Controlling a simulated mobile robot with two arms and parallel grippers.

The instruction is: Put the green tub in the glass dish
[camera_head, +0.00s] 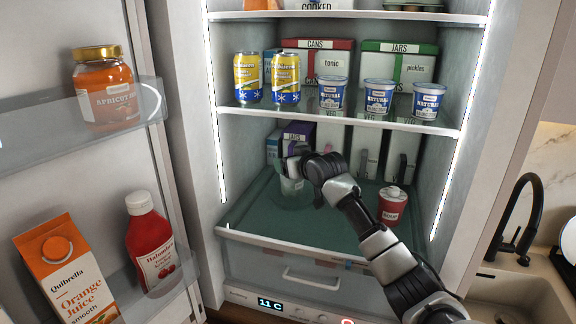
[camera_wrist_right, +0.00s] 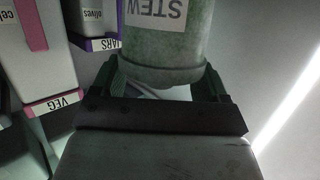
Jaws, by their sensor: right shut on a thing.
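The green tub (camera_wrist_right: 165,55), with a white label reading STEW, is between the fingers of my right gripper (camera_wrist_right: 160,85) in the right wrist view. In the head view my right gripper (camera_head: 299,163) reaches into the fridge from the right, and the tub (camera_head: 291,186) shows just below it, partly covered. The glass dish (camera_head: 283,203) is a faint clear round shape on the lower glass shelf, around and below the tub. I cannot tell whether the tub touches the dish's bottom. My left gripper is not in view.
A red-labelled tub (camera_head: 392,205) stands on the same shelf (camera_head: 262,226) to the right. Cartons, including a purple one (camera_head: 298,133), stand behind. The shelf above (camera_head: 340,118) holds cans and several blue-white yogurt tubs. The open door (camera_head: 60,170) is at left.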

